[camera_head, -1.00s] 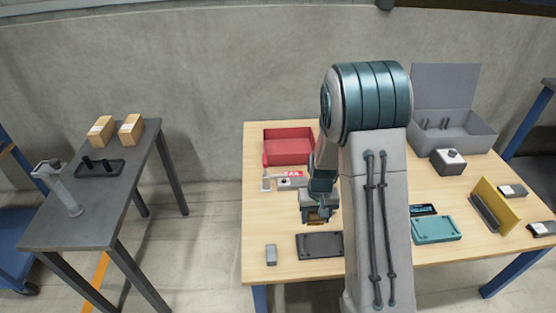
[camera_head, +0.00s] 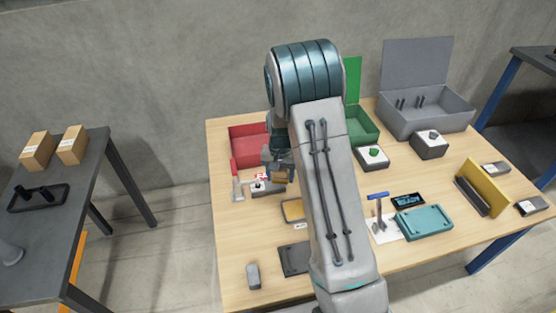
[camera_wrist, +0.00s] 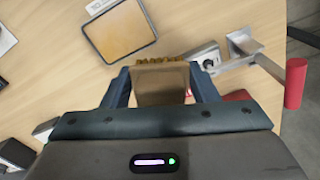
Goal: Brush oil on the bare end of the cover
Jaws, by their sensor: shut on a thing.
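My gripper (camera_wrist: 160,88) is shut on a tan block with golden bristles along its far edge, a brush (camera_wrist: 160,80). In the head view my gripper (camera_head: 280,174) is over the table's back left part, near a grey device with a red knob. A shallow grey-rimmed tray with an amber surface (camera_wrist: 122,32) lies ahead and left of the brush in the wrist view; it is partly hidden behind my arm in the head view (camera_head: 292,210). The bristles appear apart from it. I cannot tell which piece is the cover.
A red bin (camera_head: 246,158) stands at the back left, with a red-handled scraper (camera_wrist: 296,84) and the grey device (camera_wrist: 205,54) near my gripper. A dark plate (camera_head: 291,260), small grey block (camera_head: 253,275) and teal tray (camera_head: 424,222) lie toward the front.

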